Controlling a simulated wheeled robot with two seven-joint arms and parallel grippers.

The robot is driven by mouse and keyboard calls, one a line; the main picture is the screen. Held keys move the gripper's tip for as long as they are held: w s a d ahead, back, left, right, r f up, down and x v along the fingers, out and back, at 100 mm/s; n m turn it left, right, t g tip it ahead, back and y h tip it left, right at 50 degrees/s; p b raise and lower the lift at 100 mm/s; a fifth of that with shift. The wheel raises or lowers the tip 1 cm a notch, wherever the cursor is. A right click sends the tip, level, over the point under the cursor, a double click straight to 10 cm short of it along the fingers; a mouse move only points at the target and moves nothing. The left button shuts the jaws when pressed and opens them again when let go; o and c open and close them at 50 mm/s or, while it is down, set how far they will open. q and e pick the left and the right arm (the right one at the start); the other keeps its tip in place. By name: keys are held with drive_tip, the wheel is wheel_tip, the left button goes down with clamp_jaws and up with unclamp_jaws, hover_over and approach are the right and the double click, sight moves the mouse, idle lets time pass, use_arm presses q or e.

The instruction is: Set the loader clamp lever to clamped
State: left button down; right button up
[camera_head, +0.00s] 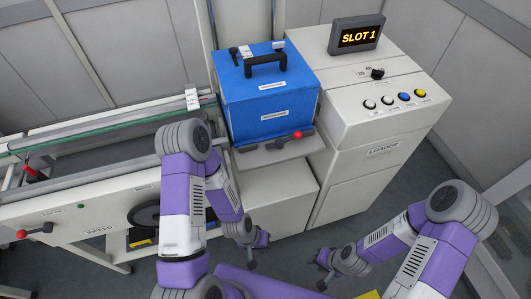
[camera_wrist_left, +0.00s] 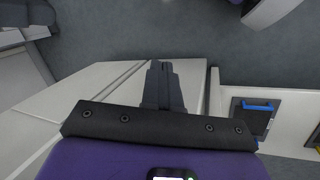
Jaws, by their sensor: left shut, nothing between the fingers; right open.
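The clamp lever with a red knob (camera_head: 297,135) sits on the front edge of the light shelf under the blue box (camera_head: 268,95), beside the loader cabinet (camera_head: 365,135). Its dark bar runs to the right, with the red knob at the right end. My left gripper (camera_head: 251,264) is low in front of the machine, below the shelf and apart from the lever. In the left wrist view its fingers (camera_wrist_left: 165,75) are together and empty. My right gripper (camera_head: 323,284) is low to the right of it, open, and away from the lever.
The loader has a "SLOT 1" display (camera_head: 357,35), a dial (camera_head: 377,73) and several buttons (camera_head: 404,97). A conveyor bench (camera_head: 100,195) stands at the left, with another red-knobbed lever (camera_head: 21,234). Grey floor (camera_head: 290,245) is clear in front of the lower cabinet.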

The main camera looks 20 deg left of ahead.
sight(268, 148)
use_arm(q)
drive_tip(key=w+d+r+n+t+y+b, duration=0.1)
drive_tip(key=w+r+t+y, duration=0.2)
drive_tip(key=w, duration=0.3)
drive_tip(key=w+r+t+y+b, duration=0.1)
drive_tip(key=w+r+t+y, duration=0.25)
drive_tip(key=w, duration=0.25)
drive_tip(key=s+d+r+n+t+y+b, duration=0.2)
drive_tip(key=r+t+y, duration=0.5)
drive_tip(key=r, duration=1.1)
drive_tip(key=shift+s+d+r+n+t+y, duration=0.25)
drive_tip(key=shift+d+n+t+y, duration=0.15)
drive_tip(key=shift+d+n, duration=0.2)
drive_tip(key=shift+f, duration=0.1)
drive_tip(key=b+x, duration=0.3)
drive_tip(key=x, duration=1.1)
drive_tip(key=shift+b, duration=0.35)
